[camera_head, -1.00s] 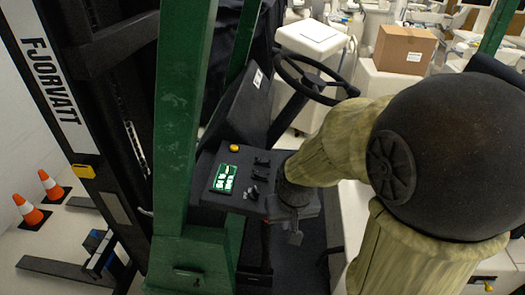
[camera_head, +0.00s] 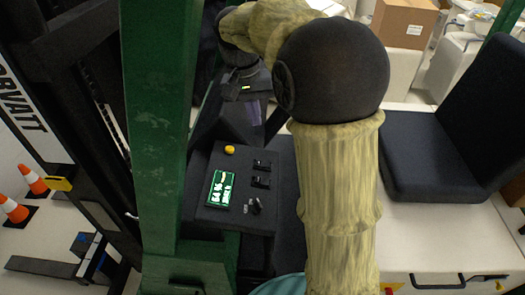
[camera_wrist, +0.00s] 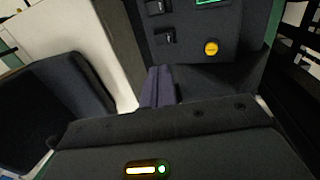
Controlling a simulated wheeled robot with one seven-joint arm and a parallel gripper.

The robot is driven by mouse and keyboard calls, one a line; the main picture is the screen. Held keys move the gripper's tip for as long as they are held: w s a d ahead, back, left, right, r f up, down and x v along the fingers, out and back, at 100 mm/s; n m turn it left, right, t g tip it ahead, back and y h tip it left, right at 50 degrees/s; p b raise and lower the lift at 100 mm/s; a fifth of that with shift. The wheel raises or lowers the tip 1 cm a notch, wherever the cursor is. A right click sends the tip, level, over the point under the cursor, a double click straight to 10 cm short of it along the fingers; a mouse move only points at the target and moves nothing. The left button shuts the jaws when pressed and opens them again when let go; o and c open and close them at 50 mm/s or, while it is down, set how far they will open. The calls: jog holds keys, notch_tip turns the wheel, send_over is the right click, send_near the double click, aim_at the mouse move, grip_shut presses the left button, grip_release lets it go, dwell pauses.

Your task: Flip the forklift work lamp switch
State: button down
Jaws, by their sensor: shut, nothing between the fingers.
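The forklift's dark console (camera_head: 240,215) carries a green-lit display (camera_head: 218,188), a yellow button (camera_head: 229,150) and two black switches, a far one (camera_head: 262,165) and a nearer one (camera_head: 260,182). A small lever-like control (camera_head: 254,205) sits below them. I cannot read which one works the lamp. My gripper (camera_wrist: 160,72) is shut and empty. In the wrist view its fingers point toward the console, just short of a black switch (camera_wrist: 163,38) and left of the yellow button (camera_wrist: 211,48). No contact is visible. In the head view my gripper is beyond the console's far edge.
A green forklift post (camera_head: 160,130) stands close left of the console. A dark seat (camera_head: 425,150) is on the right. Orange cones (camera_head: 14,208) stand on the floor at far left. A cardboard box (camera_head: 404,22) is at the back.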

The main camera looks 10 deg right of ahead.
jog(key=shift+s, duration=0.2)
jog(key=p, duration=0.4)
send_near(266, 164)
jog(key=f, duration=0.4)
jog(key=d+f, duration=0.1)
jog(key=f, duration=0.1)
jog(key=shift+s+d+f, duration=0.1)
jog(key=shift+s+f, duration=0.15)
jog(key=shift+f, duration=0.15)
jog(key=shift+f+b, duration=0.1)
jog(key=shift+b, duration=0.2)
